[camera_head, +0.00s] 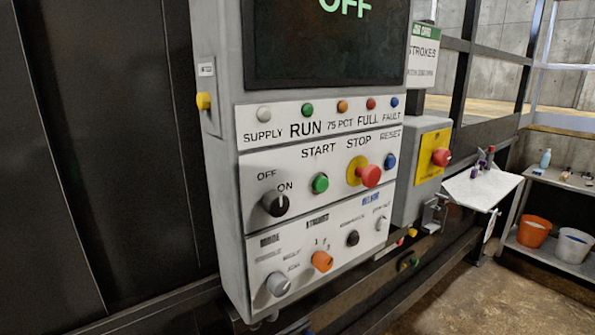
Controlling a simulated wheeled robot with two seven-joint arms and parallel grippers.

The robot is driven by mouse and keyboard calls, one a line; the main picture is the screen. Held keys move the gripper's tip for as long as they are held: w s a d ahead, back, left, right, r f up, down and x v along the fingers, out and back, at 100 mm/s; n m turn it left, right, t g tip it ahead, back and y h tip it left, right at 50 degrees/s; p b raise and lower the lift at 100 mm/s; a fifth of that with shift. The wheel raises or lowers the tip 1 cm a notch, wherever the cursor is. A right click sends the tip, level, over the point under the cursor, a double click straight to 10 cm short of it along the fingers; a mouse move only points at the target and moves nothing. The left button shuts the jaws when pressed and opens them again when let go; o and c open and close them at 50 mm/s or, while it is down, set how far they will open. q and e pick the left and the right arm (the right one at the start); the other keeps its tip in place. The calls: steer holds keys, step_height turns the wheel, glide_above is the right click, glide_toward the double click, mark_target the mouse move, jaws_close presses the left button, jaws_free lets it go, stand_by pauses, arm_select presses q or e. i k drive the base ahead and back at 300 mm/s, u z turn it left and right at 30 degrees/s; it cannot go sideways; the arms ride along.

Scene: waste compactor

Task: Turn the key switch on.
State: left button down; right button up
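A grey control panel (222,170) stands upright in the middle of the view. On its left side, a black rotary switch (274,204) sits below the labels OFF and ON; I take it to be the key switch. It has a light mark on its right side, but I cannot tell for certain which position it is in. The dark display (300,50) at the top shows OFF in green letters. Neither of my grippers is in view, and nothing covers the switch.
Right of the switch are a green START button (320,183), a red STOP button (369,176) and a blue RESET button (390,161). Below are grey (278,285) and orange (322,261) knobs. A red emergency button (441,157) and white shelf (483,188) are farther right.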

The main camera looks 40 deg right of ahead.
mark_target(274, 202)
steer(key=z, duration=1.55)
